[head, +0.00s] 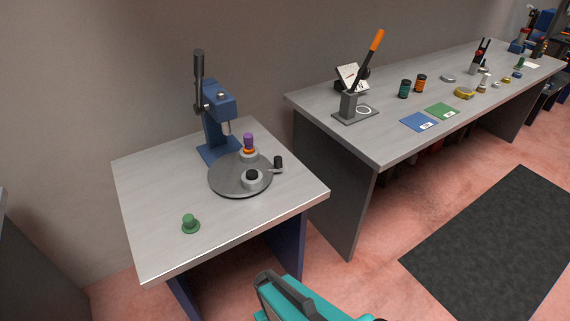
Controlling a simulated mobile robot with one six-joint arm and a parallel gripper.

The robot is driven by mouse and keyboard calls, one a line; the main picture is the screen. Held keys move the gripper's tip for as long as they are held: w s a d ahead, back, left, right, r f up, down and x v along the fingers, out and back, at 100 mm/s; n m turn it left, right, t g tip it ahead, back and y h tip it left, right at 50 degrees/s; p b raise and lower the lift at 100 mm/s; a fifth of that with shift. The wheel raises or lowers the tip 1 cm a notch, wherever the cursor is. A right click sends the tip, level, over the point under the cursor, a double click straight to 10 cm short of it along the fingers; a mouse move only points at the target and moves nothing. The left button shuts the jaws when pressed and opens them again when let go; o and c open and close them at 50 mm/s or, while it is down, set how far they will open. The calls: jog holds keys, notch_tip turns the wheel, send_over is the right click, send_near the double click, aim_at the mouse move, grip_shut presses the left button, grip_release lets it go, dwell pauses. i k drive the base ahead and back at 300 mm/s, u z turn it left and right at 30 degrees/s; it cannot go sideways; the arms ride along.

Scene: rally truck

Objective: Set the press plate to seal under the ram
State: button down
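The press plate (226,180) is a round dark grey disc on the left table, in front of a blue press (213,122). A small black handle (278,162) stands at its right edge. The ram (227,128) hangs raised from the press head, above the plate's back left part. One nest on the plate (249,156) holds an orange and purple piece (248,141), to the right of the ram. Another nest (252,183) at the front holds a black piece (252,174). I cannot tell which is the seal. A teal and dark part of my arm shows at the bottom; no fingertips show.
A green knob-like piece (190,223) stands at the left table's front. A long bench (382,140) at right carries an orange-handled lever tool (361,80), blue and green cards, and small parts. A gap separates the tables. A dark mat (495,245) lies on the floor.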

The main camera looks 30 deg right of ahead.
aim_at(227, 176)
jog(key=z, duration=0.15)
jog(key=k, duration=1.4)
jog(key=u, duration=1)
jog(key=i, duration=1)
jog(key=z, duration=0.05)
